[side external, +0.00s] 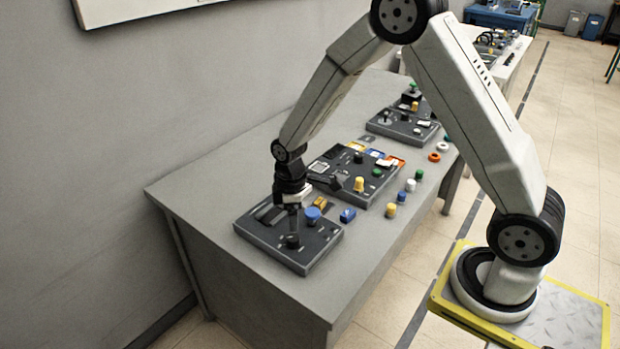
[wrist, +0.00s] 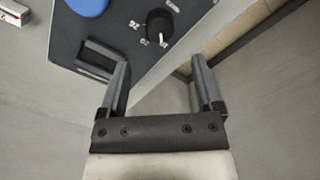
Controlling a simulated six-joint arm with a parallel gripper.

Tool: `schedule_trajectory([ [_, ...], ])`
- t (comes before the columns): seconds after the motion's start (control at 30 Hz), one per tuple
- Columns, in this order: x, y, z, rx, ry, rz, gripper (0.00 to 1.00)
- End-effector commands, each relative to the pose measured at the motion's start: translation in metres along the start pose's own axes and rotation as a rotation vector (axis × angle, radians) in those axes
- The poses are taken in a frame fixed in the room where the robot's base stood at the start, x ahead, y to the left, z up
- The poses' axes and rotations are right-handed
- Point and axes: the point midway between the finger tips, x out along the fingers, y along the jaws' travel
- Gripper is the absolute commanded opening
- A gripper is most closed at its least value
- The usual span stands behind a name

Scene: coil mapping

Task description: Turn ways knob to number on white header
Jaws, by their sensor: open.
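A dark panel (wrist: 110,35) fills the top of the wrist view. A round black knob (wrist: 160,25) with a short white pointer line stands near its edge, with small white labels around it too blurred to read surely. The knob also shows in the side view (side external: 292,241). My gripper (wrist: 160,62) is open and empty, its two fingers apart, with the knob beyond the gap between them in the picture. In the side view my gripper (side external: 293,215) points down just above the knob; contact cannot be told.
On the same panel are a blue round button (side external: 312,215) and a dark rectangular recess or frame (wrist: 97,60). A yellow block (side external: 320,202) and blue block (side external: 348,215) lie close by. More panels (side external: 352,172) stand farther along the grey table (side external: 215,180). Its front left is clear.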

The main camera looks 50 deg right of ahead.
Motion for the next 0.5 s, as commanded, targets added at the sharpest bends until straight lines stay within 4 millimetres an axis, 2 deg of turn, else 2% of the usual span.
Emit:
schedule_trajectory([
  [0.27, 0.018, 0.0, 0.0, 0.001, -0.001, -0.001, 0.84],
  [0.5, 0.044, -0.001, 0.0, 0.002, -0.001, -0.002, 0.84],
])
